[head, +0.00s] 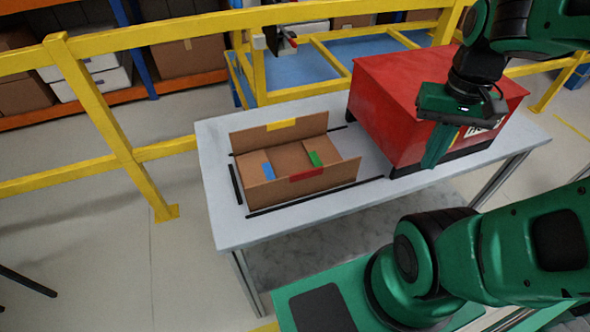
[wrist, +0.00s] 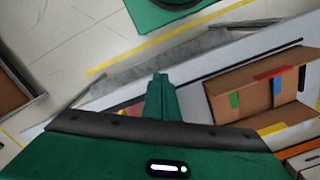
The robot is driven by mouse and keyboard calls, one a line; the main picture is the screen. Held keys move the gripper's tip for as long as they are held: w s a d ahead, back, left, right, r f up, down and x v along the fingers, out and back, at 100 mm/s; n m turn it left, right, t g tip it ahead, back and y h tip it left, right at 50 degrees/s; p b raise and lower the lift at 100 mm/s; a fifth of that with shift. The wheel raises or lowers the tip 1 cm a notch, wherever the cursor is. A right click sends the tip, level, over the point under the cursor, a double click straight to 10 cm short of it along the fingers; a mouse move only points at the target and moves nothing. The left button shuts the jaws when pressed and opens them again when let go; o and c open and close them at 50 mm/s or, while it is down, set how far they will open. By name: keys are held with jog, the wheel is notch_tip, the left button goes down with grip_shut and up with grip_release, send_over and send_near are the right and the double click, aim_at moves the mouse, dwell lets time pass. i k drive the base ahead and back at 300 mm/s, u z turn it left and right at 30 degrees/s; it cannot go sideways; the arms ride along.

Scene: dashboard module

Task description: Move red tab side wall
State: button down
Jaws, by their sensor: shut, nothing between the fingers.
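An open cardboard box (head: 300,193) sits on the table, with its red tab (head: 306,174) on the upper edge of the near side wall. That wall appears upright. The far wall stands up with a yellow tab (head: 281,124). The panels with the blue tab (head: 268,171) and green tab (head: 315,159) lie folded inward between them. My gripper (head: 431,163) is shut and empty, pointing down to the right of the box, well apart from it. In the wrist view, my gripper (wrist: 160,80) is left of the box and the red tab (wrist: 268,74).
A large red case (head: 400,95) stands on the table (head: 222,215), right of the cardboard box and behind my gripper. Black strips (head: 300,202) lie around the box. A yellow railing (head: 110,110) runs behind the table. The table's left end is clear.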

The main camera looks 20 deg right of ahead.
aim_at(301, 182)
jog(key=u, duration=0.1)
jog(key=k, duration=1.5)
jog(key=z, duration=0.55)
jog(key=i, duration=1.5)
